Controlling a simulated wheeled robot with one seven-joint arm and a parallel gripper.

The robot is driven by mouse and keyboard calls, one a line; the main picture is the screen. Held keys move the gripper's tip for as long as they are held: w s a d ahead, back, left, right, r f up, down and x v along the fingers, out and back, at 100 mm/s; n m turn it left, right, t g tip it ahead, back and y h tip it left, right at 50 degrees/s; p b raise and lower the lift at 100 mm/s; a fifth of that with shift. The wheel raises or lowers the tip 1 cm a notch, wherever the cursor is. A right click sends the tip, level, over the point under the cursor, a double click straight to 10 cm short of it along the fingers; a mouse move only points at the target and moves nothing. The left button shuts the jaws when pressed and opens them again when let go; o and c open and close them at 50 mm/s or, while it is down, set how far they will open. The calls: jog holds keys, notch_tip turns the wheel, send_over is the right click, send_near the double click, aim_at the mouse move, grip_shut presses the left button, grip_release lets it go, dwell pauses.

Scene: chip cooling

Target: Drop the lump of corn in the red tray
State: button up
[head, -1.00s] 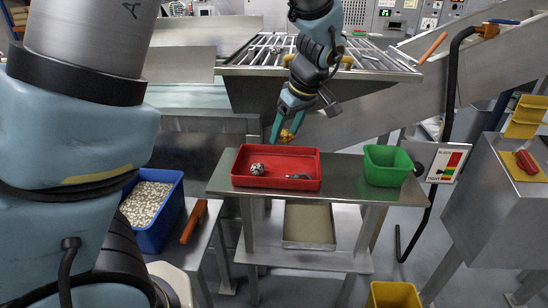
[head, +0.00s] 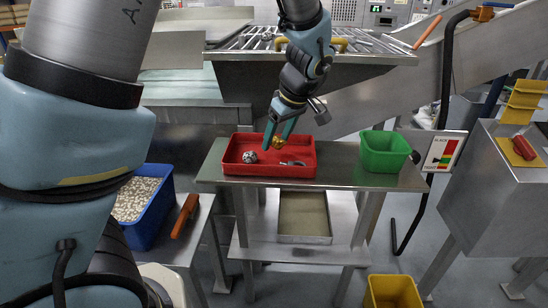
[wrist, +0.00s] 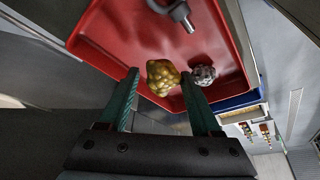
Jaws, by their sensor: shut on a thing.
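My gripper (head: 278,144) points down over the red tray (head: 238,175) and is shut on the golden, knobbly lump of corn (head: 277,141). In the wrist view the lump (wrist: 162,77) sits between the two teal fingertips, with the tray (wrist: 115,35) behind it. In the head view the lump is above the tray's middle, apart from the floor as far as I can tell. In the tray lie a speckled grey-white ball (head: 249,157), to the left, and a grey metal eyebolt (head: 291,163), to the right.
A green bin (head: 385,165) stands at the right of the same steel table (head: 345,175). A blue bin (head: 160,212) of pale pellets is at the left, beside an orange handle (head: 186,215). A yellow bin (head: 393,293) is on the floor. A metal grate hopper (head: 330,85) is behind.

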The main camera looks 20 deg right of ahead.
jog(key=o, duration=1.5)
jog(key=shift+c, duration=0.2)
jog(key=shift+r, duration=0.15)
jog(key=b+v, duration=0.2)
jog(key=v, duration=0.8)
jog(key=shift+r, duration=0.3)
jog(key=shift+s, duration=0.1)
